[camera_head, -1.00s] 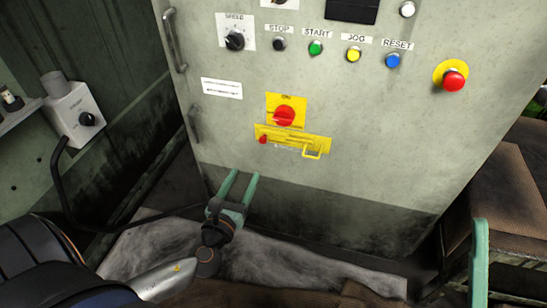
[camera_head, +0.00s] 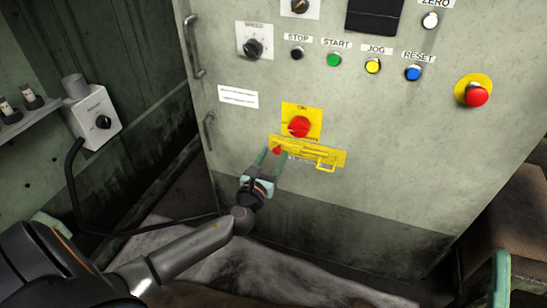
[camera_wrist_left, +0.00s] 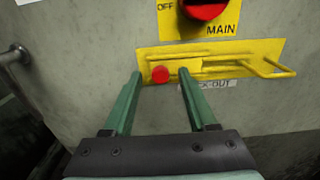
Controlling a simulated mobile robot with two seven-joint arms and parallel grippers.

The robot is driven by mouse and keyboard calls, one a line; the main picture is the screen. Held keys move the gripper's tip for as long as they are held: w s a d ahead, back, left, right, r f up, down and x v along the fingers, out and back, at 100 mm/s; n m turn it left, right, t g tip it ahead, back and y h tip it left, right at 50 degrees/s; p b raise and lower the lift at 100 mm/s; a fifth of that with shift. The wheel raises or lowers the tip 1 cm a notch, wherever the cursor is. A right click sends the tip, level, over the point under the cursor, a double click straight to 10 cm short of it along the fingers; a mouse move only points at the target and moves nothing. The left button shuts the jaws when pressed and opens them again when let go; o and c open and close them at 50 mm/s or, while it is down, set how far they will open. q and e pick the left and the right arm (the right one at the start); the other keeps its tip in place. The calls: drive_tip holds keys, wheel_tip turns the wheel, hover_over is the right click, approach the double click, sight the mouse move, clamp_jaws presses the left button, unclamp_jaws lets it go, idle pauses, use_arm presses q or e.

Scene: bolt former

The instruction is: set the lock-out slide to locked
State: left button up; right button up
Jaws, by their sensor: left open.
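The lock-out slide is a yellow plate with a bar (camera_head: 310,153) on the cabinet front, just below the red main switch (camera_head: 299,126). A red knob (camera_wrist_left: 160,74) sits at the slide's left end, and a yellow loop handle (camera_wrist_left: 262,66) is at its right end. My left gripper (camera_head: 270,152) is open at the slide's left end. In the left wrist view its fingers (camera_wrist_left: 160,84) stand on either side of the red knob, apart from it. Part of my right gripper (camera_head: 501,280) shows at the lower right; its fingertips cannot be made out.
Above are the speed dial (camera_head: 253,48), a row of coloured buttons (camera_head: 334,60) and a red emergency stop (camera_head: 475,94). A grey box with a black knob (camera_head: 92,115) and a cable stands at left. A brown padded surface (camera_head: 510,225) is at right.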

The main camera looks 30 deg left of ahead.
use_arm(q)
drive_tip(key=shift+w, duration=0.3)
drive_tip(key=shift+c, duration=0.4)
clamp_jaws()
idle(0.9)
